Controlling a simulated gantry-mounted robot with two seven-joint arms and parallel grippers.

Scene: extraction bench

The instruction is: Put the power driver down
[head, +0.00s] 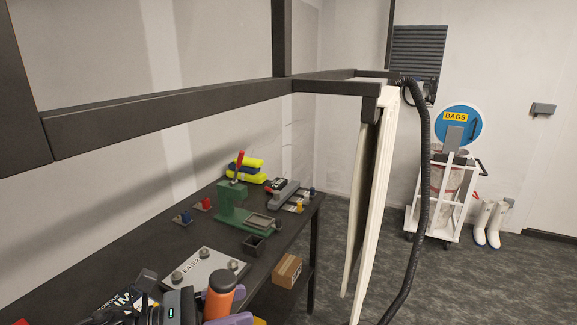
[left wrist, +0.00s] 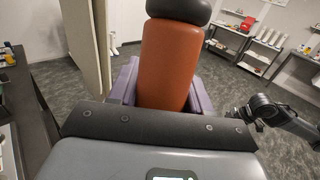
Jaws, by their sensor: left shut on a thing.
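My left gripper (left wrist: 163,95) has purple fingers, one on each side of the orange body of the power driver (left wrist: 168,60). It is shut on this body, which has a dark rounded end pointing away from the wrist. In the head view, the orange power driver (head: 219,296) shows at the bottom edge, over the near part of the dark bench (head: 130,243). The rest of the driver is hidden or out of frame. I cannot tell whether it touches the bench. My right gripper does not show clearly in either view.
On the bench stand a plate with several knobs (head: 206,272), a green press (head: 233,198) with a red handle, a small dark bin (head: 254,245) and yellow packs (head: 246,172). A cardboard box (head: 287,271) sits below. Pale panels (head: 369,200) and a black hose (head: 425,170) hang right of the bench.

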